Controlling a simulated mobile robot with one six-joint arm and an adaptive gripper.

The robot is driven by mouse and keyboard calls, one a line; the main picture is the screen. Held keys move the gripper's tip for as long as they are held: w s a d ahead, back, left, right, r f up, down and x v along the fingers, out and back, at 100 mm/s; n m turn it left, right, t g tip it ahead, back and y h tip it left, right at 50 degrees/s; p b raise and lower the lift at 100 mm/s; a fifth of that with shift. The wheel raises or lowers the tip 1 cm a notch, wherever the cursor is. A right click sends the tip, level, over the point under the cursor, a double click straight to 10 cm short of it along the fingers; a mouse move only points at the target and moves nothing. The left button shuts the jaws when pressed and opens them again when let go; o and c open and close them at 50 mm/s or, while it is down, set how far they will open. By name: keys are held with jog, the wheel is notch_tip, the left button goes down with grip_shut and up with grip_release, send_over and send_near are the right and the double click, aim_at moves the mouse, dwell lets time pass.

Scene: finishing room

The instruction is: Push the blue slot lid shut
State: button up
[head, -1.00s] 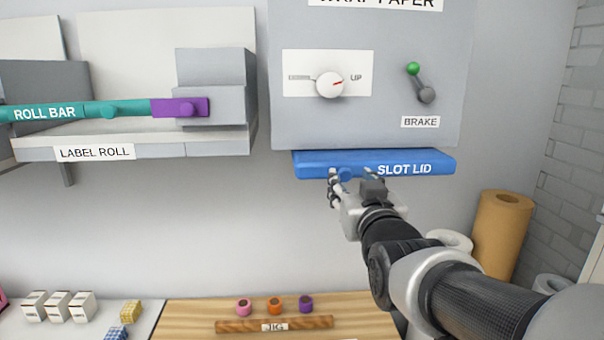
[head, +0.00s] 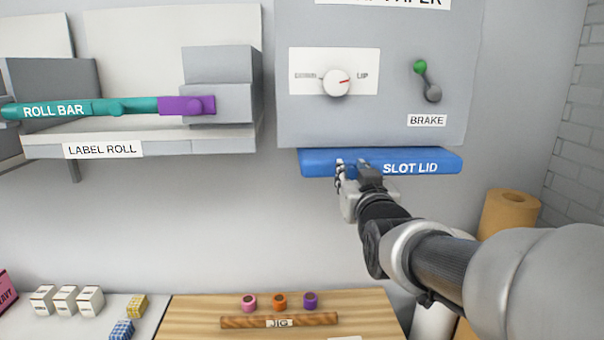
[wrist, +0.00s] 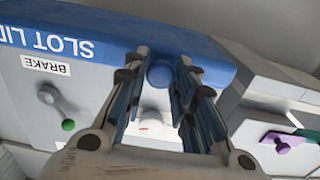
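The blue slot lid (head: 320,160) sticks out along the bottom edge of the grey wrap paper panel in the head view. In the wrist view the lid (wrist: 110,38) runs across the top, upside down, with its round blue knob (wrist: 160,74). My gripper (head: 350,167) is at the lid's front, left of its lettering, and hides the knob in the head view. In the wrist view my gripper (wrist: 162,72) has its two fingers apart, one on each side of the knob. I cannot tell whether either finger touches it.
Above the lid are a white dial (head: 337,82) and a brake lever (head: 427,80) with a green tip. A teal roll bar (head: 90,108) with a purple end lies at the left. Below is a wooden board (head: 195,312) with small coloured rings. A brown paper roll (head: 507,212) stands right.

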aim_at(376, 157)
grip_shut()
jog(key=w+b, duration=0.1)
jog(key=w, duration=0.6)
jog(key=shift+f+b, duration=0.1)
jog(key=shift+b, duration=0.2)
jog(key=shift+r, duration=0.2)
